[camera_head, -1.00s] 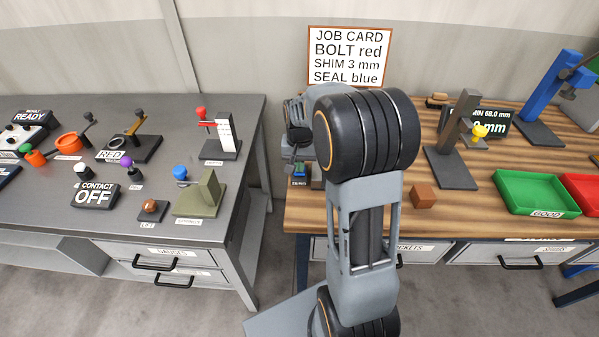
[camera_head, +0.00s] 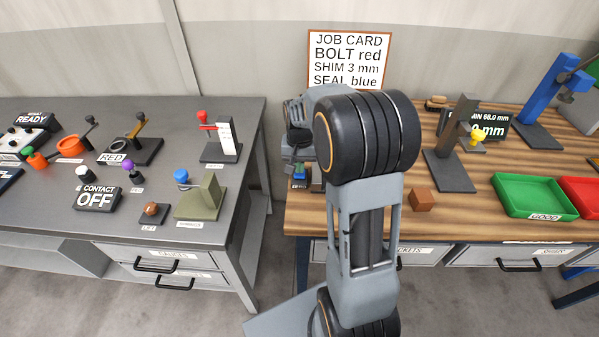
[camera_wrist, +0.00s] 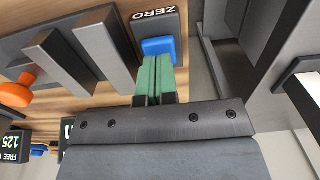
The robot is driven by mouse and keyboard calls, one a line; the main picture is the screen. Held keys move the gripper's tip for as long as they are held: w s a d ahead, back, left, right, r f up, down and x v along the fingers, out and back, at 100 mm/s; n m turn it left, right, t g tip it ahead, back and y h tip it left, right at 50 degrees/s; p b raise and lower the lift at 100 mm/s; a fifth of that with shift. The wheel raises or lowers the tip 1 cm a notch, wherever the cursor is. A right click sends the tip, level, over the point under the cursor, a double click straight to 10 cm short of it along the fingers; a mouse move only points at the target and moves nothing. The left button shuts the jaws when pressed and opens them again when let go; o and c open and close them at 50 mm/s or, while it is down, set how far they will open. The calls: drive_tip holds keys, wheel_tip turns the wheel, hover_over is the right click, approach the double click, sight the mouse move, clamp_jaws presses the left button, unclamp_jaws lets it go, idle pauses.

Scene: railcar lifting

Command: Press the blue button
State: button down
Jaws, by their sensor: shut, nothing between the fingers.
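The blue button (camera_wrist: 158,46) sits on a dark box marked ZERO (camera_wrist: 156,18) in the wrist view. The same box (camera_head: 299,184) shows small in the head view, on the left end of the wooden bench. My gripper (camera_wrist: 158,60) has green fingers, shut together with nothing between them. Its tips are right at the button's near edge and overlap part of it in the wrist view. I cannot tell whether they touch it. In the head view my gripper (camera_head: 300,170) is above the box, and my arm hides part of the area.
Two grey upright plates (camera_wrist: 80,55) stand left of my fingers in the wrist view. On the wooden bench are a brown cube (camera_head: 421,200), a dark stand (camera_head: 450,165) and a green tray (camera_head: 535,197). A grey table (camera_head: 110,210) with several controls, including a blue knob (camera_head: 181,176), is at left.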

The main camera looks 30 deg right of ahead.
drive_tip(key=shift+r+p, duration=2)
drive_tip(key=shift+r, duration=0.85)
drive_tip(key=s, duration=0.1)
drive_tip(key=s+n, duration=0.1)
drive_tip(key=a+f, duration=0.1)
drive_tip(key=shift+s, duration=0.4)
drive_tip(key=s+a+r+n+t, duration=0.2)
drive_tip(key=s+a+r, duration=0.2)
drive_tip(key=s, duration=0.2)
drive_tip(key=s+a+r+n+t, duration=0.2)
drive_tip(key=s+a+r, duration=0.2)
drive_tip(key=s, duration=0.3)
drive_tip(key=shift+s+a+r+n, duration=0.15)
drive_tip(key=shift+a+r+n, duration=0.05)
drive_tip(key=shift+r+n, duration=0.25)
